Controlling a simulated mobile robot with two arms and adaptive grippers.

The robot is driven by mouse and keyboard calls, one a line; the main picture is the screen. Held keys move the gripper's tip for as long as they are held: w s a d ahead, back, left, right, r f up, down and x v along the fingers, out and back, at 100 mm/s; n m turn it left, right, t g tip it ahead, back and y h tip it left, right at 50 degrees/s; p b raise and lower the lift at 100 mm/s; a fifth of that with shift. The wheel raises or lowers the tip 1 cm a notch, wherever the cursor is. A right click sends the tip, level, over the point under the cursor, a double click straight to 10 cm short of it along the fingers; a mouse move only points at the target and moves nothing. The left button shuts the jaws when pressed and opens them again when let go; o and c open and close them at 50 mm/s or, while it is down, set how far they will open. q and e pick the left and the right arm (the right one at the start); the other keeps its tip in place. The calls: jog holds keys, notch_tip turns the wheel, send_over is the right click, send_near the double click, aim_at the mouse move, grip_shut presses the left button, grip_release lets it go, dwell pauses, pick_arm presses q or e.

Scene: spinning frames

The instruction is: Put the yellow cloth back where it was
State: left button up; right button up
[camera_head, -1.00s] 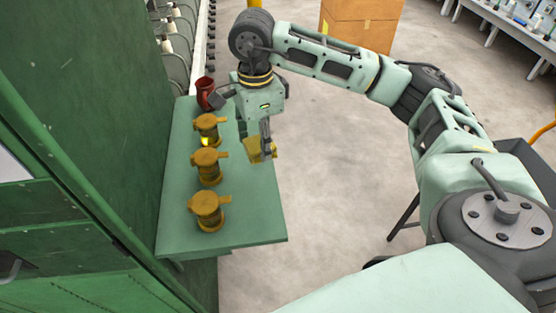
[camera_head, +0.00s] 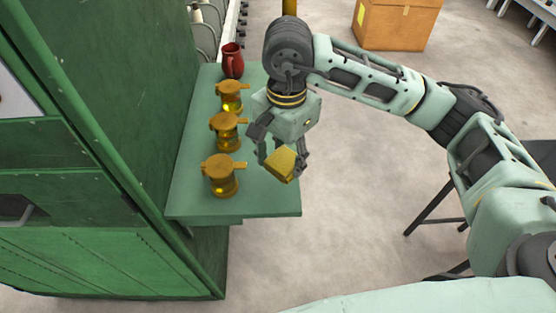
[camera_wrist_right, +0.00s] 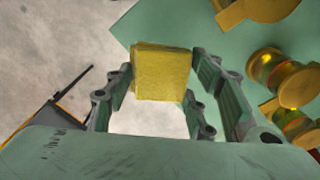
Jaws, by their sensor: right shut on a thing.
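The yellow cloth (camera_head: 281,163) is a small folded block held by my right gripper (camera_head: 284,162). In the right wrist view the cloth (camera_wrist_right: 161,72) sits between the two fingers of the right gripper (camera_wrist_right: 160,88). From these views I cannot tell exactly how high the cloth is above the tabletop. My left gripper is not in view.
Three brass lanterns (camera_head: 222,176) (camera_head: 226,132) (camera_head: 231,97) stand in a row on the table's left side. A red jug (camera_head: 232,61) stands behind them. A green cabinet (camera_head: 100,120) borders the table's left. A cardboard box (camera_head: 396,24) is on the floor at the back. The table's front right is bare.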

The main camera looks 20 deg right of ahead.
aim_at(278, 167)
jog(key=shift+w+a+f, duration=0.45)
jog(key=shift+w+a, duration=0.1)
jog(key=shift+w, duration=0.05)
jog(key=shift+f+p, duration=0.4)
jog(key=shift+p, duration=0.05)
notch_tip(278, 167, down, 3)
jog(key=shift+f+p, duration=0.2)
jog(key=shift+p, duration=0.5)
jog(key=shift+f+b, duration=0.2)
jog(key=shift+b, duration=0.15)
jog(key=o, duration=1)
jog(key=shift+r, duration=0.15)
